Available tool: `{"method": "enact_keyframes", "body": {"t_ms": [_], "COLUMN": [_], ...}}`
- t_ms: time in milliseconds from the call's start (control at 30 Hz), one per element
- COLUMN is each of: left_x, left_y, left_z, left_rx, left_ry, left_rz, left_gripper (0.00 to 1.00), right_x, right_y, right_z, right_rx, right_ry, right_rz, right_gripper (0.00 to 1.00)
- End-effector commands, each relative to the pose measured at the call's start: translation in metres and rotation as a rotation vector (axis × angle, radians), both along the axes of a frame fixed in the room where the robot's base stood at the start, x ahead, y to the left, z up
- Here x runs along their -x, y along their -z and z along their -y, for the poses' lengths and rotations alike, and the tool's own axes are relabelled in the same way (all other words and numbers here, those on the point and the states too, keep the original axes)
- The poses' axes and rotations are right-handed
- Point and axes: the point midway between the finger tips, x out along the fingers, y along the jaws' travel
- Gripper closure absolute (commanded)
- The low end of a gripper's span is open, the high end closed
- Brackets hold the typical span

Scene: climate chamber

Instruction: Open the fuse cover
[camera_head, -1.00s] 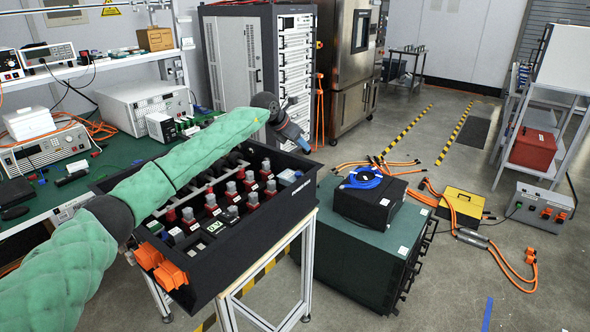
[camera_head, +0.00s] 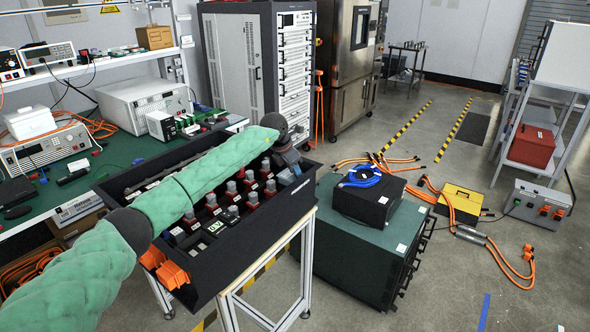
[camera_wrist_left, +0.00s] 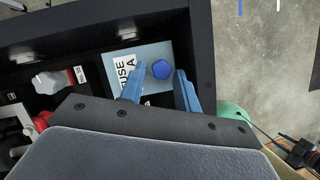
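The fuse cover (camera_wrist_left: 151,55) is a light blue-grey plate with a white label reading "FUSE A" and a blue knob (camera_wrist_left: 161,69). It sits in the far right corner of the black box (camera_head: 262,228), and in the head view it is mostly hidden by my gripper. My left gripper (camera_wrist_left: 160,90) is over the cover. Its two blue fingers are apart, with the knob showing between and slightly beyond the tips. I cannot tell whether the fingers touch the cover or the knob. My right gripper is in neither view.
The box holds rows of red and grey parts (camera_head: 230,192) and stands on a metal frame (camera_head: 308,262). Orange connectors (camera_head: 172,274) stick out at its near left. A dark green cabinet (camera_head: 345,250) stands close on the right. The green bench (camera_head: 120,152) is behind left.

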Motion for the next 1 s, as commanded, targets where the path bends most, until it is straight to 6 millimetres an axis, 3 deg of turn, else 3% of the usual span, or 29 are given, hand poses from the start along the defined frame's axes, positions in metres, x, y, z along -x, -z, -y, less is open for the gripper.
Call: {"method": "enact_keyframes", "body": {"t_ms": [367, 567, 1000], "left_x": [-0.001, -0.001, -0.004], "left_y": [0.007, 0.007, 0.004], "left_z": [0.002, 0.002, 0.0], "left_rx": [0.0, 0.0, 0.051], "left_ry": [0.0, 0.0, -0.003], "left_rz": [0.0, 0.0, -0.037], "left_gripper": [0.68, 1.0, 1.0], "right_x": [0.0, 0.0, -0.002], "right_y": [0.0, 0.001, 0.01], "right_z": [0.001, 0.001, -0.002], "right_rx": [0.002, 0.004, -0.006], "right_ry": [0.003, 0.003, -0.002], "right_rz": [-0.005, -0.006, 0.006], "right_gripper": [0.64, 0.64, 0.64]}}
